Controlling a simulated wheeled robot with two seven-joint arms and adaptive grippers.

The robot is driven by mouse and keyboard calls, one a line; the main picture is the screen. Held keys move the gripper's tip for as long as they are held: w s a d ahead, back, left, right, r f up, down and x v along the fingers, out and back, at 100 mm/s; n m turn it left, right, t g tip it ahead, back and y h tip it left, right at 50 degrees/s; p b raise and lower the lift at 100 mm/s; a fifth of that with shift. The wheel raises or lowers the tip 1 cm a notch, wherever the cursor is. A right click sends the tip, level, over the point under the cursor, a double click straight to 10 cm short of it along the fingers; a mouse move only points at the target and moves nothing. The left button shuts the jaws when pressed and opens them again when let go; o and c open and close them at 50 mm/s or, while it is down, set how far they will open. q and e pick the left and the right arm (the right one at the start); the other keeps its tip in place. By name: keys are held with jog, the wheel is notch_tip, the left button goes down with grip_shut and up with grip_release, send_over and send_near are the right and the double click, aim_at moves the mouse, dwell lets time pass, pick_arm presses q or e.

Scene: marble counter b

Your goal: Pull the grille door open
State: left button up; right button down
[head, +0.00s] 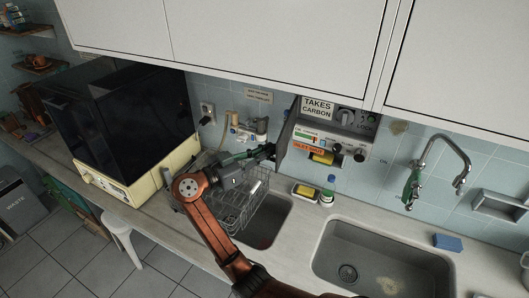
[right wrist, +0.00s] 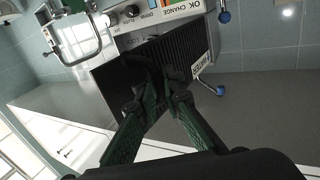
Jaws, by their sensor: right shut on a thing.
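The white wall unit (head: 330,125) with a "TAKES CARBON" label hangs under the cabinets. Its dark grille door (head: 286,133) shows as a narrow slanted panel at the unit's left side, standing out from the front. In the right wrist view the ribbed grille (right wrist: 188,48) is dark, with a white label along its edge. My right gripper (head: 268,152) is at the door's left side, shut on its dark handle, which the fingers mostly hide; the fingertips also show in the right wrist view (right wrist: 155,88). My left gripper is not in view.
A wire dish rack (head: 238,208) stands under my right forearm, by a small sink. A yellow sponge dish (head: 305,192) and a bottle (head: 327,190) stand below the unit. A dark-fronted cream appliance (head: 125,120) is at left. The tap (head: 425,165) is at right.

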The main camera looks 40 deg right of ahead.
jog(key=shift+r, duration=0.3)
jog(key=c, duration=2.2)
grip_release()
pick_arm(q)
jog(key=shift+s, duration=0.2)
pick_arm(e)
jog(key=shift+o, duration=0.6)
jog(key=shift+f, duration=0.1)
jog(key=shift+a, duration=0.1)
jog(key=a, duration=1.1)
jog(key=shift+w+a, duration=0.25)
jog(key=shift+a, duration=0.15)
